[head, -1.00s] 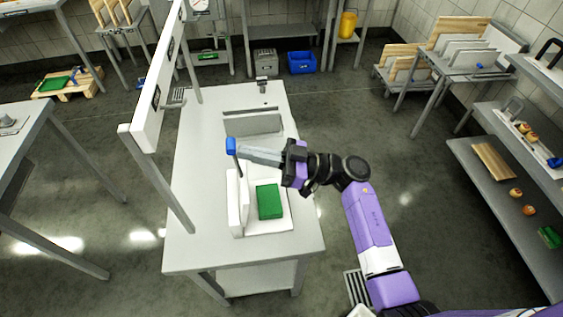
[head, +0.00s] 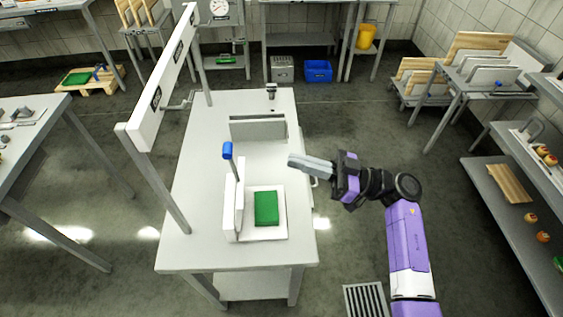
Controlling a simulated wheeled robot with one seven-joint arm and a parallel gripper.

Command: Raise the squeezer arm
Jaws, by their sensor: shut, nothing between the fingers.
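The squeezer stands on the white table (head: 205,225) in the head view. It has a white base with upright white plates (head: 238,205) and a green block (head: 266,208) on the base. Its arm (head: 235,168) stands up from the plates, nearly upright, with a blue knob (head: 227,150) at the top. My gripper (head: 291,160) is shut and empty. It hangs to the right of the blue knob, clear of it, over the right side of the table.
A grey upright panel (head: 258,130) stands behind the squeezer. A white beam on posts (head: 160,95) runs along the table's left edge. Shelves (head: 510,190) with boards and small round items stand at the right. The floor around the table is open.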

